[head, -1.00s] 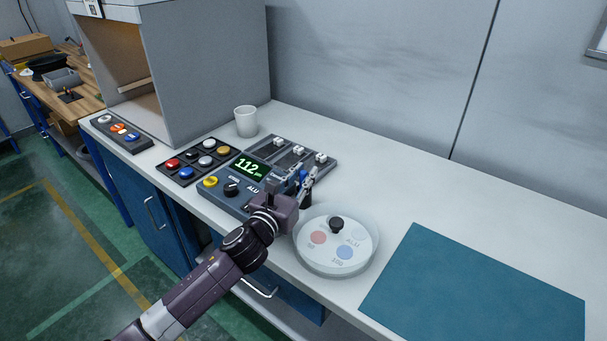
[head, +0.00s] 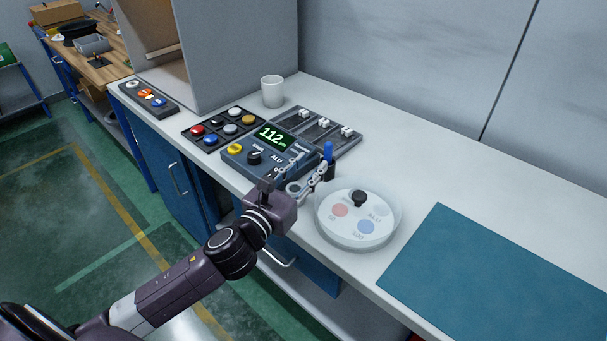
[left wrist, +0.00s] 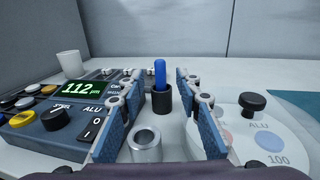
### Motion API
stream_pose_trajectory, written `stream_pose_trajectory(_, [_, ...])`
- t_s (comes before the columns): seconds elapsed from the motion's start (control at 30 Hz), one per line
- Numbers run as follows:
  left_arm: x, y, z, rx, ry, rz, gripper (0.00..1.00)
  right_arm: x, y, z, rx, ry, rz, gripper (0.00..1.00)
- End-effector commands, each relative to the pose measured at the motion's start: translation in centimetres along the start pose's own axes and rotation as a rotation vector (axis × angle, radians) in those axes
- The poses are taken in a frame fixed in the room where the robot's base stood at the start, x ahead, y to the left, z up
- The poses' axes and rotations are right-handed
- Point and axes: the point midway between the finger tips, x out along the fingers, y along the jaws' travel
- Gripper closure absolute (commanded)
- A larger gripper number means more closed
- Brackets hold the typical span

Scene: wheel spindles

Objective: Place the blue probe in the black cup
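The blue probe (head: 328,151) stands upright in the small black cup (head: 330,171), beside the gauge box. In the left wrist view the probe (left wrist: 160,74) rises from the cup (left wrist: 161,99), seen in the gap between my fingers and beyond them. My left gripper (head: 309,170) is open, with its two blue-padded fingers spread and nothing held between them. It appears to be just short of the cup, on the near side. My right gripper is not in view.
A metal hollow cylinder (left wrist: 145,145) stands close below my left fingers. The gauge box (head: 265,155) reads 112. A round clear dish (head: 358,232) with a black knob is right of the cup. A white mug (head: 272,91) stands behind. A teal mat (head: 470,265) lies at right.

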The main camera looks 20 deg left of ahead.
Motion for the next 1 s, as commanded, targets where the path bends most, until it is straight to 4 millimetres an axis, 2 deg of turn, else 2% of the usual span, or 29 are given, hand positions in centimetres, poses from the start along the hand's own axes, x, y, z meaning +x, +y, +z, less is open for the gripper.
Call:
stream_pose_trajectory(0.1, [-1.4,0.0,-0.2,0.001,0.002,0.001,0.68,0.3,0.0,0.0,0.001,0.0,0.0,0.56])
stream_pose_trajectory(0.27, [-2.1,0.0,0.0,0.001,0.001,0.001,0.68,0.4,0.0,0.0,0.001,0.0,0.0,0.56])
stream_pose_trajectory(1.0, [-2.1,0.0,0.0,0.0,0.0,0.001,0.68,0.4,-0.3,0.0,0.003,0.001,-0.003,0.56])
